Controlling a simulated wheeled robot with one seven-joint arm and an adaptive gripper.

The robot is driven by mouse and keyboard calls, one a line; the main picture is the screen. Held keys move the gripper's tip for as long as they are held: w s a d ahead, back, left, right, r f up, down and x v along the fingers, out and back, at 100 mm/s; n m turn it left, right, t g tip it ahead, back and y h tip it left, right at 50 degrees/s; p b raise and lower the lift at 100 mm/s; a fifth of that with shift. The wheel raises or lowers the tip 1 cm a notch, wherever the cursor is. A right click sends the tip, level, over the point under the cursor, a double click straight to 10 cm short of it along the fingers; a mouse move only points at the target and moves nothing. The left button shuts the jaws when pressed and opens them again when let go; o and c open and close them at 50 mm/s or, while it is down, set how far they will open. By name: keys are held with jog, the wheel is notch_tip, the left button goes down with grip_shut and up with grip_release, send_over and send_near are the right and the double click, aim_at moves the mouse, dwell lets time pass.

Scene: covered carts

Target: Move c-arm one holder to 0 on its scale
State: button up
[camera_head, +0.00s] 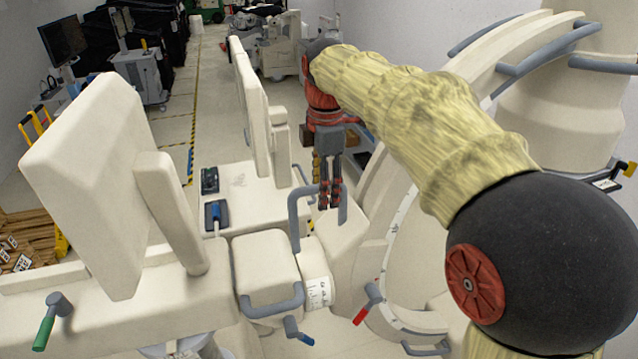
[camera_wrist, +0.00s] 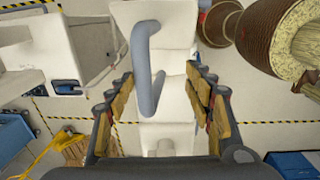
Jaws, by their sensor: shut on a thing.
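The c-arm holder is a cream block (camera_head: 265,265) with grey bar handles, beside the large curved c-arm (camera_head: 392,235). A white label with small scale marks (camera_head: 318,290) is on a cylindrical part at its right; the reading is too small to tell. A grey bent handle (camera_head: 294,215) rises from the holder. My gripper (camera_head: 329,200) points down at this handle and is shut on it. In the wrist view the fingers of my gripper (camera_wrist: 160,85) stand on either side of the grey handle (camera_wrist: 146,65), with the cream body below.
Cream monitor panels (camera_head: 95,185) stand on the left. A green-tipped lever (camera_head: 48,320), a blue-tipped lever (camera_head: 297,332) and a red-tipped lever (camera_head: 367,302) stick out nearby. A cart top with a blue device (camera_head: 215,215) lies behind. Floor is free along the back aisle.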

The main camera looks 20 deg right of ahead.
notch_tip(320, 180, up, 12)
jog(key=shift+s, duration=0.15)
dwell(1.2)
jog(key=shift+o, duration=0.2)
jog(key=shift+f, duration=0.1)
